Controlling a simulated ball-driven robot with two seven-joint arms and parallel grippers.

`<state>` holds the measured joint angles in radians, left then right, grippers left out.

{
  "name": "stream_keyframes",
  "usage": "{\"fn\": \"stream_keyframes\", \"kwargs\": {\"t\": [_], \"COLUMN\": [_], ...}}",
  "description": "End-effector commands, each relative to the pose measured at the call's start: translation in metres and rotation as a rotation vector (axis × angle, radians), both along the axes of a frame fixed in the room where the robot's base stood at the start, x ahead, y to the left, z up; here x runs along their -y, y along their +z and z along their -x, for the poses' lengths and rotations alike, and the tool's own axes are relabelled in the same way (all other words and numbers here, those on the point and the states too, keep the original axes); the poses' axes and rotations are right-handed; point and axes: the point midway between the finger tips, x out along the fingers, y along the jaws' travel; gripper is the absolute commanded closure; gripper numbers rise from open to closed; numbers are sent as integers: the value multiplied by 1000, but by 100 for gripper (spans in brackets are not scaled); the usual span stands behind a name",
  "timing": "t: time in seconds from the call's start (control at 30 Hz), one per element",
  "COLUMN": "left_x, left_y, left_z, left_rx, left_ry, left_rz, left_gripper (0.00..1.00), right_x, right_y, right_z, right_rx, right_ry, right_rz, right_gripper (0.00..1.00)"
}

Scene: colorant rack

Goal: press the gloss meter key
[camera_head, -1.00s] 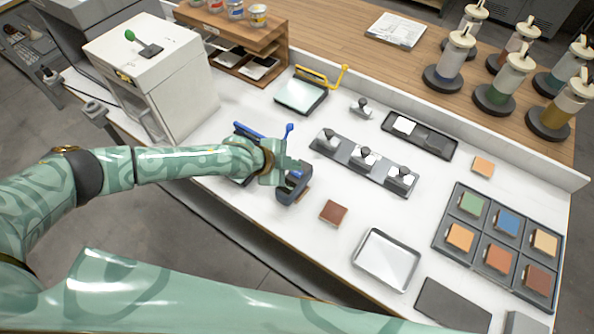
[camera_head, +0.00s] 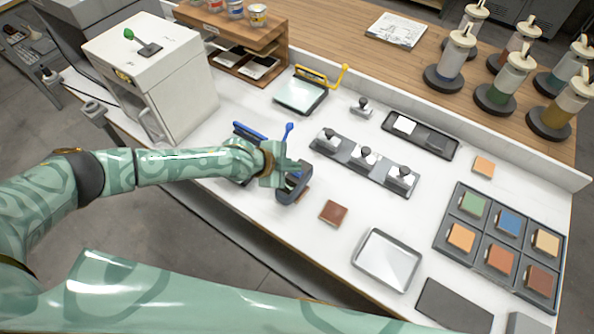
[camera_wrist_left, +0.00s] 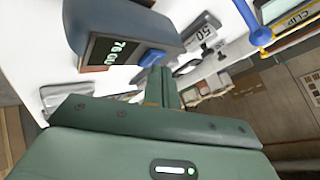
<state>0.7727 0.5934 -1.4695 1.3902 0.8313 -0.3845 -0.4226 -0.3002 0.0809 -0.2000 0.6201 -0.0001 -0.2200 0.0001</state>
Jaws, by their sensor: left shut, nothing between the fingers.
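The gloss meter (camera_head: 296,186) is a dark grey device on the white bench, partly hidden by my left gripper in the head view. In the left wrist view, the gloss meter (camera_wrist_left: 125,22) fills the upper left. Its display (camera_wrist_left: 103,50) is lit and seems to read 76 GU. Its blue key (camera_wrist_left: 152,57) sits beside the display. My left gripper (camera_head: 292,167) is shut and empty. In the wrist view, its fingertips (camera_wrist_left: 161,72) are right at the blue key and seem to meet it. I cannot tell how far the key is pressed. My right gripper is out of view.
A blue-handled tool (camera_head: 288,131) lies just behind the gripper. A brown tile (camera_head: 334,212) and a metal tray (camera_head: 386,260) lie to the right. A rack with knobbed weights (camera_head: 364,160) stands behind. Open bench lies between the brown tile and that rack.

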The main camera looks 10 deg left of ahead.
Motion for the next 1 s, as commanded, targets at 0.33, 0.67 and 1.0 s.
{"fn": "stream_keyframes", "kwargs": {"t": [0.33,0.67,1.0], "left_x": [0,0,0], "left_y": [-5,-5,11], "left_z": [0,0,0], "left_rx": [-1,-1,0], "left_ry": [-1,-1,0], "left_rz": [0,0,0], "left_gripper": [100,100,100], "right_x": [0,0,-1], "right_y": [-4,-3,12], "right_z": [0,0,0], "right_rx": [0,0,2], "right_ry": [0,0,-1], "right_rz": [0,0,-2], "right_gripper": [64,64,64]}}
